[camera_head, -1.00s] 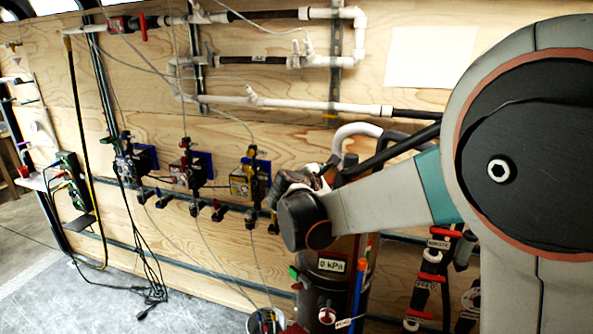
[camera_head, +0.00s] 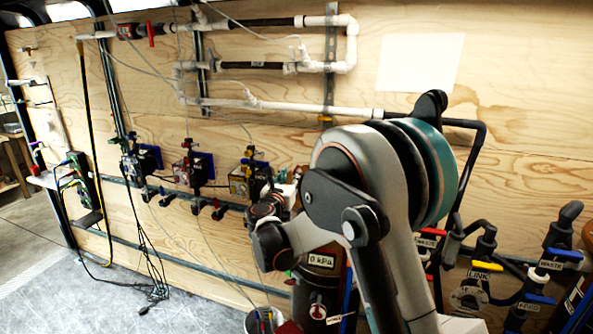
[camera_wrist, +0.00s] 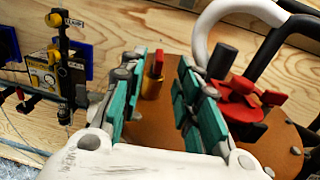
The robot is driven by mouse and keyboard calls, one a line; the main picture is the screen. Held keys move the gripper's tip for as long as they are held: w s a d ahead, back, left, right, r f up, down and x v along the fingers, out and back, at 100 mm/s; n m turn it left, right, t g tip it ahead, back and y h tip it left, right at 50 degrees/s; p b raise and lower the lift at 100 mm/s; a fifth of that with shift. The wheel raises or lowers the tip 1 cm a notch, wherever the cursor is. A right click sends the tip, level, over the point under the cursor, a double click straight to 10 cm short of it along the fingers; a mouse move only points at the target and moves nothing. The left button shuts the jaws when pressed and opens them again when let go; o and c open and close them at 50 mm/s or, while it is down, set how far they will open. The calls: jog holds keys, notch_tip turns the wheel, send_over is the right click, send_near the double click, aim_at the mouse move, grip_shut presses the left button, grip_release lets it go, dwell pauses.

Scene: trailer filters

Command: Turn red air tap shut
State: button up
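In the wrist view, a small tap with a red handle and a yellow-brass body (camera_wrist: 153,78) stands on a brown round top. I cannot read a label on it, so I cannot tell if it is the air tap. My gripper (camera_wrist: 170,66) is open, its teal-padded fingers on either side of this tap in the picture. I cannot tell whether either finger touches it. A larger red fitting (camera_wrist: 238,100) lies right of the fingers. In the head view my arm hides most of the tank top and my gripper.
The dark tank (camera_head: 323,262) carries a "0 kPa" display. Pumps (camera_head: 242,180) hang on the wood wall to the left. A red-handled valve (camera_head: 151,34) sits on the upper pipe. Labelled valves (camera_head: 487,267) stand at right. A white-and-black hose (camera_wrist: 235,12) loops behind the tank top.

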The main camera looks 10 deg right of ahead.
aim_at(294, 171)
jog(key=x, duration=0.8)
grip_shut()
